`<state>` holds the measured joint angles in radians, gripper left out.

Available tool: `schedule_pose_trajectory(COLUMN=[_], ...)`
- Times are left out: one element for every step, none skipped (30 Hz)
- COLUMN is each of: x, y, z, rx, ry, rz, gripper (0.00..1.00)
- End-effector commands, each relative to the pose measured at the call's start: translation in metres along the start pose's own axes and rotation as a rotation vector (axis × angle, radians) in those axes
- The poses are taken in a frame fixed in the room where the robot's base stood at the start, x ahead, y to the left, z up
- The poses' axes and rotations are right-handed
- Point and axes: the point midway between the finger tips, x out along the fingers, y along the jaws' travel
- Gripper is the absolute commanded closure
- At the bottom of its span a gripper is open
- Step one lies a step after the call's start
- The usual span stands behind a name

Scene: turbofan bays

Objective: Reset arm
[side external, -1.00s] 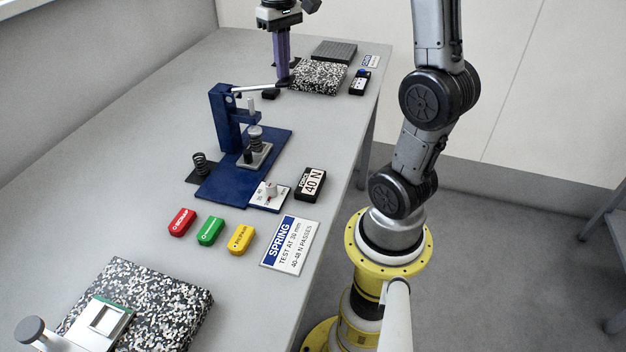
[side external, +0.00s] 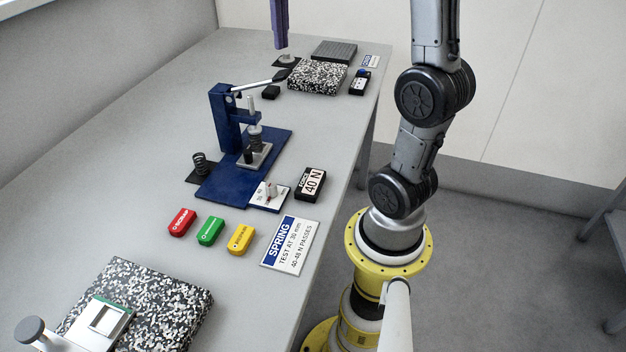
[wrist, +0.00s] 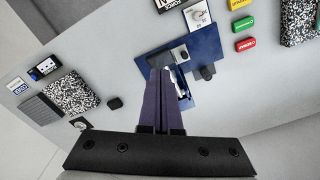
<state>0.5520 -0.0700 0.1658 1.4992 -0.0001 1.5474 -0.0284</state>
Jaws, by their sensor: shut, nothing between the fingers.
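My gripper (side external: 280,46) has purple fingers, held together and empty, raised above the far part of the bench in the side view. In the wrist view its fingertips (wrist: 168,72) overlap the blue press (wrist: 208,50). In the side view the blue press (side external: 222,115) stands at mid-bench. Its lever (side external: 258,84) slopes up to the right and ends in a black knob (side external: 281,75), below and apart from my fingertips. A spring (side external: 254,136) stands under the press's ram. My upper arm links stand at the right, beyond the bench edge.
A loose spring (side external: 199,163) stands on a dark pad left of the press. A 40 N display (side external: 311,183), red (side external: 182,222), green (side external: 210,231) and yellow (side external: 241,239) blocks and a SPRING card (side external: 290,246) lie nearer. A speckled block (side external: 318,78) lies beyond the lever.

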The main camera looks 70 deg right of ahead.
Motion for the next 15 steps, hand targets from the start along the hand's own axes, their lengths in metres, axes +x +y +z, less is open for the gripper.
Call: schedule_pose_trajectory(x=[-0.0002,-0.0001,-0.0001,-0.0001,0.0,0.0,0.0,0.0,0.0,0.0,0.0,0.0,-0.0002,-0.0011,-0.0056], y=[0.0,0.0,0.0,0.0,0.0,0.0,0.0,0.0,0.0,0.0,0.0,-0.0007,-0.0022,-0.0046,-0.0099], z=[0.0,-0.0001,-0.0001,-0.0001,-0.0001,-0.0001,-0.0001,-0.0001,-0.0001,-0.0001,-0.0001,-0.0002,-0.0001,0.0003,0.0025], rx=[0.0,0.0,0.0,0.0,0.0,0.0,0.0,0.0,0.0,0.0,0.0,-0.002,-0.007,-0.014,-0.03], ry=[0.0,0.0,0.0,0.0,0.0,0.0,0.0,0.0,0.0,0.0,0.001,0.001,0.001,0.004,0.018], rz=[0.0,0.0,0.0,0.0,0.0,0.0,0.0,0.0,0.0,0.0,0.0,0.0,0.0,0.0,0.0], gripper=[1.0,1.0,1.0,1.0,1.0,1.0,1.0,1.0,1.0,1.0,1.0,1.0,1.0,1.0,1.0])
